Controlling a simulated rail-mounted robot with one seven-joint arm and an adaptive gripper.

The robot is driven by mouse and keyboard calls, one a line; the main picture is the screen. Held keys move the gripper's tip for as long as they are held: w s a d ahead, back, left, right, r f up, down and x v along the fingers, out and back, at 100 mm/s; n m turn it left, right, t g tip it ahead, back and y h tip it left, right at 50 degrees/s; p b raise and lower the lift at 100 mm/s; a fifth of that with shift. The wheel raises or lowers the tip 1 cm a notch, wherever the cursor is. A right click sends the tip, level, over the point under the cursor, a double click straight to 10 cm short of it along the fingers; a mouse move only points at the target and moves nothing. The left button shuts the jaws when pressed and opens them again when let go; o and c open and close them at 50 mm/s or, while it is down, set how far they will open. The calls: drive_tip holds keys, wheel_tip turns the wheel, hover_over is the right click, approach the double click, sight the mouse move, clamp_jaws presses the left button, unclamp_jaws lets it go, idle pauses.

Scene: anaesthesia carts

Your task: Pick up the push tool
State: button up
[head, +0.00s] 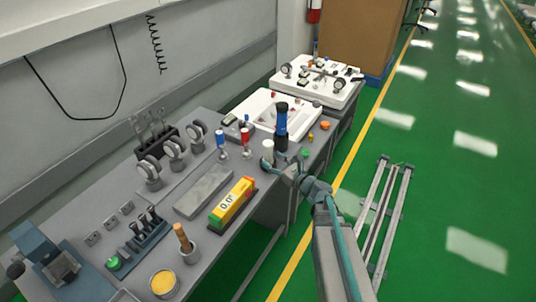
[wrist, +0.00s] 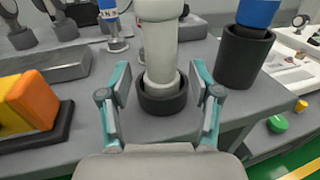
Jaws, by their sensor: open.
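A white, upright cylindrical tool, which looks like the push tool (wrist: 160,45), stands in a round black holder (wrist: 162,101) in the wrist view. Its top runs out of that view. In the head view the white tool (head: 267,150) shows small near the bench's right edge. My gripper (wrist: 160,80) is open, with one teal finger on each side of the tool's lower part. A gap shows between each finger and the tool. In the head view my gripper (head: 285,170) is at the front edge of the bench, just beside the tool.
A blue-and-black tool (head: 281,125) stands close by; its dark holder (wrist: 243,56) is right of my gripper. An orange-yellow-green block (head: 233,203) and a grey slab (head: 203,190) lie to the left. Green and orange knobs are at the right edge. Open green floor lies beyond the bench.

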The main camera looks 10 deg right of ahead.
sight(271, 158)
drive_tip(key=x, duration=0.3)
drive_tip(key=shift+w+p, duration=0.2)
drive_tip(key=shift+p, duration=0.15)
clamp_jaws()
